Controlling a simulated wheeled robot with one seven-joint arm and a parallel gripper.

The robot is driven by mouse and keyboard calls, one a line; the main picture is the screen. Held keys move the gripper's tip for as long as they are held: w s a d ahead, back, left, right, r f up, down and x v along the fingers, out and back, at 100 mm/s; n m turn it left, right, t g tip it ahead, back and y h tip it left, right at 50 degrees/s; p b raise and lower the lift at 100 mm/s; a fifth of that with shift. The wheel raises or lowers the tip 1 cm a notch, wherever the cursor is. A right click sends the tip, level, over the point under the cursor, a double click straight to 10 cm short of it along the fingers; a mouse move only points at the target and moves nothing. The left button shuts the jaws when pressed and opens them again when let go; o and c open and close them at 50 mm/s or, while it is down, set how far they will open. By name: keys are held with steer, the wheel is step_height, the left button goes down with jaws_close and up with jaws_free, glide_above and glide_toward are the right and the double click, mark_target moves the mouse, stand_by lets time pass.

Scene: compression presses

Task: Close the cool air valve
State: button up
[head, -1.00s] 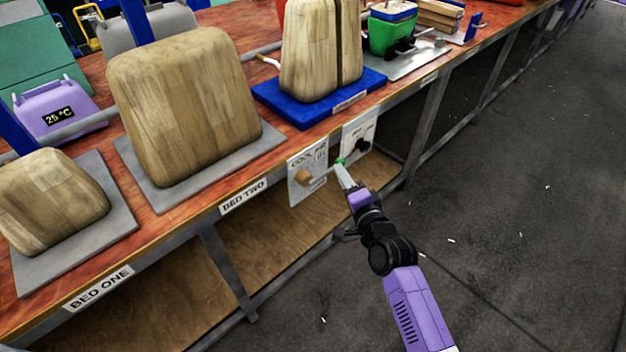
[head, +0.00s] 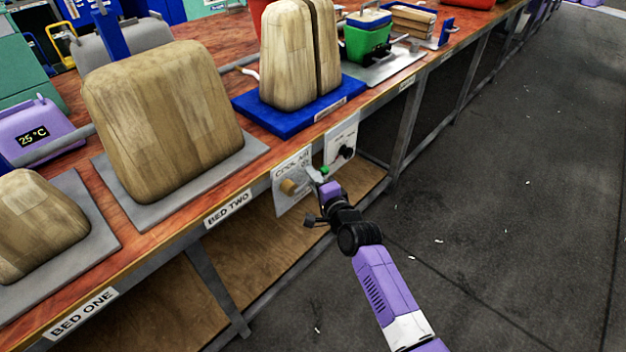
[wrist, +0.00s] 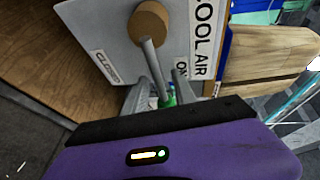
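The cool air valve has a tan round hub (wrist: 150,22) on a white panel (head: 280,207) at the bench's front edge. Its grey lever (wrist: 153,68) ends in a green tip (wrist: 169,98). In the wrist view the panel reads "COOL AIR", with "CLOSED" at the left and a partly hidden label beginning "O" at the right. The lever points nearer the right label. My gripper (wrist: 172,92) has a finger on each side of the lever's green end, with gaps visible, so it looks open around it. The finger ends are partly hidden by the gripper body.
A second panel (head: 341,138) with a black knob sits just right of the valve. The wooden bench (head: 140,232) carries wood-coloured blocks above, with a lower shelf (head: 160,300) beneath. Open dark floor (head: 500,200) lies to the right.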

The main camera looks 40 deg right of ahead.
steer(key=shift+w, duration=0.1)
jaws_close()
stand_by(1.4)
